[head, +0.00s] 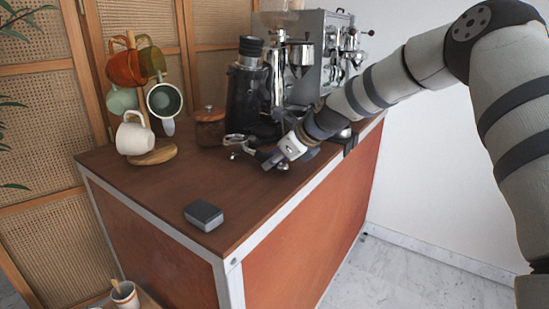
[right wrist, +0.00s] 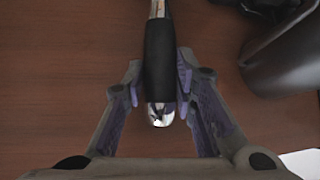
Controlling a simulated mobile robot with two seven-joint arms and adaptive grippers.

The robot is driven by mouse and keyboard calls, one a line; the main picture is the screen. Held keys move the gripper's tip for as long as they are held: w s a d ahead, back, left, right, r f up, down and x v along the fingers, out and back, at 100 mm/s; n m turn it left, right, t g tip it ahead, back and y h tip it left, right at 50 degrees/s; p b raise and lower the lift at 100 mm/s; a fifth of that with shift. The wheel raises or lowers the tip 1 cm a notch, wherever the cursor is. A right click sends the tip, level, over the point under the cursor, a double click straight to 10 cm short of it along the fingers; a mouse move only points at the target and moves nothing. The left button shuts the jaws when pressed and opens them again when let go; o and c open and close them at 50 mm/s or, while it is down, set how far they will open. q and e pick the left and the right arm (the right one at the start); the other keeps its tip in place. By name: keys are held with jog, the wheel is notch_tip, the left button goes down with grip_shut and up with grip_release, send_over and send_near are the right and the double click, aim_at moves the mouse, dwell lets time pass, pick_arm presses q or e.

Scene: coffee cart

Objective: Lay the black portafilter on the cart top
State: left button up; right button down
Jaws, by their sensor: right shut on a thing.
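The black portafilter shows in the head view as a chrome head (head: 238,142) low over the cart top (head: 160,190), in front of the grinder. Its handle is mostly hidden by my right gripper (head: 275,160). In the right wrist view the black handle (right wrist: 160,60) with its chrome end cap lies between the fingers of my right gripper (right wrist: 160,78), which is shut on it. Brown wood shows below the handle; I cannot tell whether the portafilter touches it. My left gripper is not in view.
A black grinder (head: 247,95), a lidded jar (head: 210,128) and a chrome espresso machine (head: 325,50) stand at the back. A mug tree with several mugs (head: 134,137) stands at left. A small grey box (head: 203,215) lies near the front corner, with bare wood around it.

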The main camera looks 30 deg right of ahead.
jog(key=shift+r, duration=0.1)
jog(key=c, duration=1.2)
grip_release()
jog(key=shift+s, duration=0.1)
jog(key=v, duration=0.7)
jog(key=shift+s+r, duration=0.1)
jog(key=shift+s, duration=0.1)
